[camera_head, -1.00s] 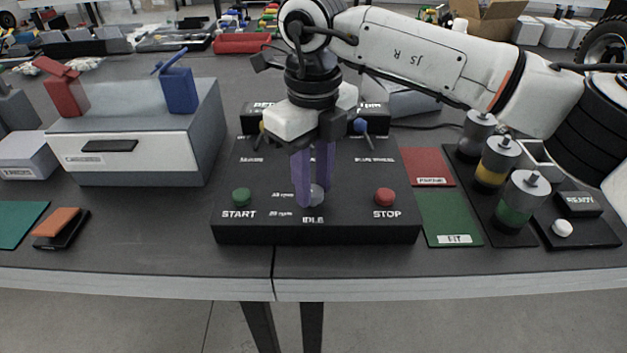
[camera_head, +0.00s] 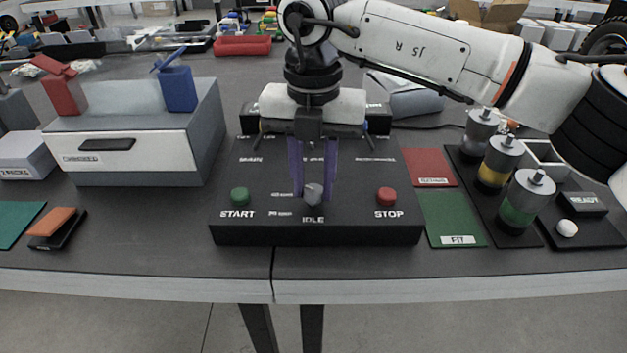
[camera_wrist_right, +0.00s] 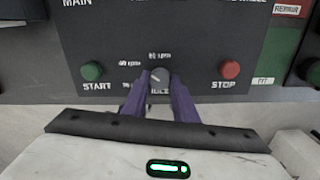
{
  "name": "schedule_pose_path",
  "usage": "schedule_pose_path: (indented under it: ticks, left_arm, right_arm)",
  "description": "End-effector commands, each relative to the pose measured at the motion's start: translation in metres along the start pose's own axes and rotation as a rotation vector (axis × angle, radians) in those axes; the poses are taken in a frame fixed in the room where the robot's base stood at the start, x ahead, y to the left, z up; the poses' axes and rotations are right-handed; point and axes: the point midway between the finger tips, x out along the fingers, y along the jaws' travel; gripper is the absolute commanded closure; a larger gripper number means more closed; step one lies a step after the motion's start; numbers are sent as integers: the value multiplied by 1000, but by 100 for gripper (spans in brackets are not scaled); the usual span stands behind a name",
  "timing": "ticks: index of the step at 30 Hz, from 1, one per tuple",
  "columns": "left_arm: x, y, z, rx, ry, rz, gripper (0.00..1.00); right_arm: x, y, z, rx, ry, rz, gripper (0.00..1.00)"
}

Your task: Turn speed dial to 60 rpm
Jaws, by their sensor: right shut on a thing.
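The speed dial (camera_head: 313,193) is a small grey knob at the front middle of the black control panel (camera_head: 250,233), above the word IDLE. It also shows in the wrist view (camera_wrist_right: 160,74), with the labels 20, 40 and 60 rpm around its left and top. A pale mark on its face seems to point up and left in the wrist view; I cannot tell the exact setting. My right gripper (camera_head: 313,197) points down with one purple finger on each side of the dial, shut on it. My left gripper is out of view.
The green START button (camera_head: 239,195) and red STOP button (camera_head: 386,196) flank the dial on the panel. A grey box (camera_head: 205,130) is left; cylinders (camera_head: 526,197) stand on a black tray right.

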Motion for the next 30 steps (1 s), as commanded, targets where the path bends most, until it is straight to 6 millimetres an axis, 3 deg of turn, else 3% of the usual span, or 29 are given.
schedule_pose_path:
  ticks: [18, 30]
  left_arm:
    - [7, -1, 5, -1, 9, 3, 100]
    - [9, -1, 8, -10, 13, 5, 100]
  right_arm:
    - [-1, 0, 2, 584, -5, 4, 96]
    - [-2, 0, 2, 870, -4, 5, 96]
